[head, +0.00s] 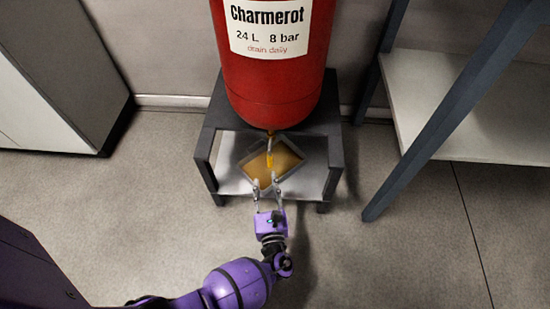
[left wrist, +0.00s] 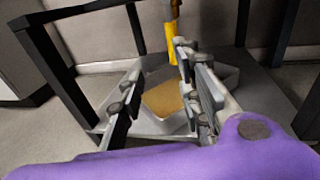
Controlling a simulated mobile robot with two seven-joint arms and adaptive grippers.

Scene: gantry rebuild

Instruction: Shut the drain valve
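The drain valve shows under the red tank (head: 268,70), with a yellow lever (head: 270,161) pointing down. In the left wrist view the lever (left wrist: 170,42) hangs just left of the right-hand fingertip; I cannot tell whether they touch. My left gripper (head: 266,183) is open, its fingers pointing towards the valve from the front. In the left wrist view the gripper (left wrist: 158,68) has its two fingers wide apart with nothing clasped between them. The top of the valve is cut off in that view. My right gripper is not in view.
A tray (head: 298,171) with brownish liquid sits below the valve on the lower shelf of a dark stand (head: 204,160). The stand's legs flank the valve. A shelf rack (head: 440,110) stands at right and a pale cabinet (head: 60,80) at left. The floor in front is clear.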

